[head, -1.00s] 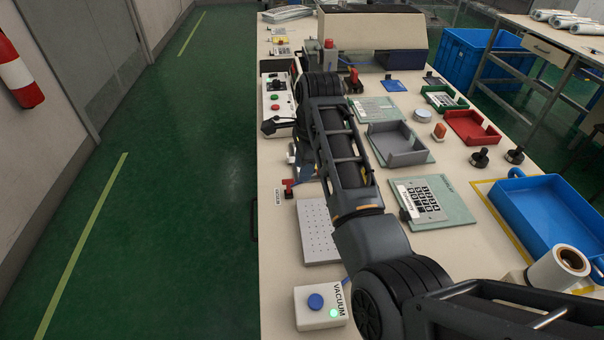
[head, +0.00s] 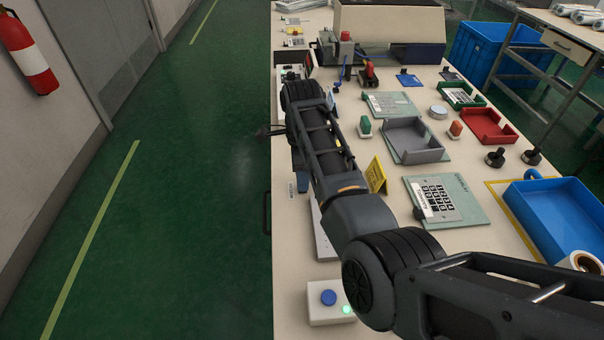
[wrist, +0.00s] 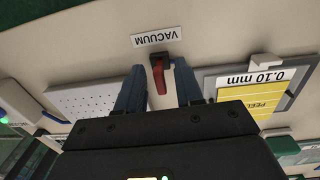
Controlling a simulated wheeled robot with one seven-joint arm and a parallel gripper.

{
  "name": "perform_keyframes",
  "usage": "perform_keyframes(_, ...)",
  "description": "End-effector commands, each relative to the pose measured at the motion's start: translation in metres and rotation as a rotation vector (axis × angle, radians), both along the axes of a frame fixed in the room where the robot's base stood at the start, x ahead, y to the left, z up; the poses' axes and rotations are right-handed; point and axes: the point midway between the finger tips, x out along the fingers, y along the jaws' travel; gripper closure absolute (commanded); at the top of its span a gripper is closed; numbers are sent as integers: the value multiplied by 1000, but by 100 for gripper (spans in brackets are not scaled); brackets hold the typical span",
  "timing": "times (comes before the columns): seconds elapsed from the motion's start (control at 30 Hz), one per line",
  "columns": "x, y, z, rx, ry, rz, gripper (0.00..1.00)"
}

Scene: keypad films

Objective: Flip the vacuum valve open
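The vacuum valve (wrist: 158,76) shows in the wrist view as a red lever on a dark body, beside a white VACUUM label (wrist: 157,39) on the bench. My gripper (wrist: 160,70) is open, with one blue finger on each side of the red lever. The lever lies in the gap, with space visible on both sides; I see no clear contact. In the head view my arm hides the valve. The white box (head: 330,304) with a blue button and a lit green lamp stands at the bench's near edge.
A perforated plate (wrist: 85,101) lies left of the fingers in the wrist view. A yellow PEEL card (wrist: 262,103) under a 0.10 mm label is close on the right. In the head view a grey tray (head: 414,142) and a keypad panel (head: 440,200) lie right of my arm.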

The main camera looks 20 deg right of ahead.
Motion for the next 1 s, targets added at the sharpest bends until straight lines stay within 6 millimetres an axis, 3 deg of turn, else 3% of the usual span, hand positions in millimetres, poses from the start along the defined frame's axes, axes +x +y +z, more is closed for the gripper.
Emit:
perform_keyframes(0.23, 0, 0, -1, 0, 0, 0, 64)
perform_keyframes(0.6, 0, 0, -1, 0, 0, 1, 99)
perform_keyframes(1.0, 3, -1, -3, 15, 42, 0, 100)
